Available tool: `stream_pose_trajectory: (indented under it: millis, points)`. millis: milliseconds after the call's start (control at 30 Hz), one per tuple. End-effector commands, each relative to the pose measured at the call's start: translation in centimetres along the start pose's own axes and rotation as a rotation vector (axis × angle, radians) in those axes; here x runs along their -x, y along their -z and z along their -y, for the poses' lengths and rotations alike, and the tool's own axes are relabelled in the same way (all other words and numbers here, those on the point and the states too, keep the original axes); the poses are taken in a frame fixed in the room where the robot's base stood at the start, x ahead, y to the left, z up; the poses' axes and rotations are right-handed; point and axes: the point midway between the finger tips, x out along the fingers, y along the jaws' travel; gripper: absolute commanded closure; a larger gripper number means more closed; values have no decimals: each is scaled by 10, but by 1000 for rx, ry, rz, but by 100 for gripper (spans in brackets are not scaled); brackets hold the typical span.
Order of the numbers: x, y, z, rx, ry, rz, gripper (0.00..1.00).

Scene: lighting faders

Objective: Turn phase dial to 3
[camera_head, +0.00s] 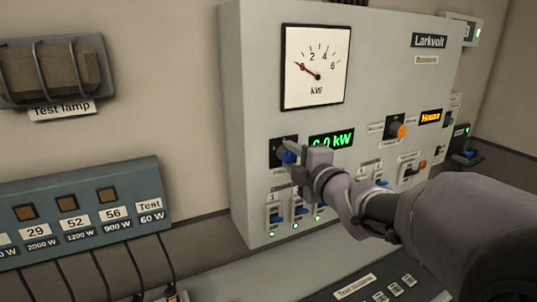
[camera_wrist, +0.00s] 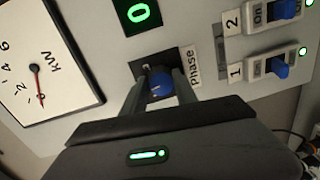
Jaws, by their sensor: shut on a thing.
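The phase dial is a small blue knob (camera_head: 288,157) on a dark square plate on the grey cabinet front, left of the green "0.0 kW" display (camera_head: 333,140). In the wrist view the blue knob (camera_wrist: 161,86) sits beside a white "Phase" label (camera_wrist: 194,66). My gripper (camera_head: 290,151) reaches it from the right. In the wrist view my gripper (camera_wrist: 160,90) has one finger on each side of the knob and is shut on it. A pale mark shows on the knob, but the position it points to is not readable; the fingers hide part of the scale.
Numbered blue switches (camera_head: 298,210) with green lights sit just below the dial. A kW meter (camera_head: 316,68) above has its red needle at 0. An orange knob (camera_head: 399,130) and an orange "House" display (camera_head: 430,117) are to the right. A test lamp (camera_head: 50,70) hangs left.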

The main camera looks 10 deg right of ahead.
Motion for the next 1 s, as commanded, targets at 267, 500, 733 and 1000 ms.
stream_pose_trajectory:
  millis: [267, 500, 733, 1000]
  points:
    - [0, 0, -1, -259, 21, -17, 100]
    - [0, -1, 0, -487, 35, -31, 100]
    - [0, -1, 0, -703, 49, -47, 100]
    - [0, -1, 1, -941, 66, -64, 100]
